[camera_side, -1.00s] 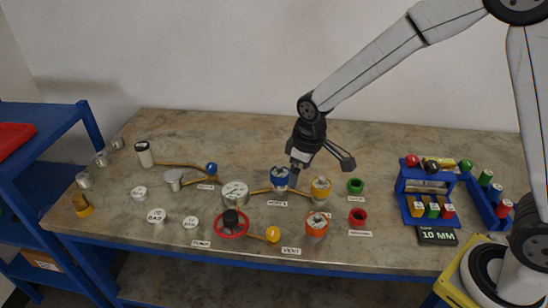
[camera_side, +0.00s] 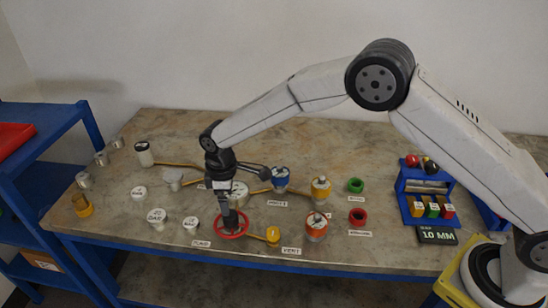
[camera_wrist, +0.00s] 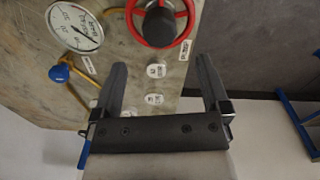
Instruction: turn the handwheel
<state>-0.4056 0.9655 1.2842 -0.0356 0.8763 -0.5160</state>
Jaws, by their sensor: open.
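The red handwheel (camera_side: 231,237) lies near the front edge of the bench, left of centre in the side view. It also shows at the top of the wrist view (camera_wrist: 191,20), a red ring with spokes around a black hub (camera_wrist: 160,27). My gripper (camera_side: 231,220) points down over the wheel in the side view and hides much of its middle. In the wrist view my gripper (camera_wrist: 162,75) has its two fingers wide apart with nothing between them. The wheel is ahead of the fingertips. I cannot tell whether a fingertip touches it.
A round gauge (camera_wrist: 75,26) is beside the wheel. A blue ball knob (camera_wrist: 60,74) is close by. Small white-topped caps (camera_side: 157,217) stand left of the wheel. A blue rack (camera_side: 424,207) is farther right.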

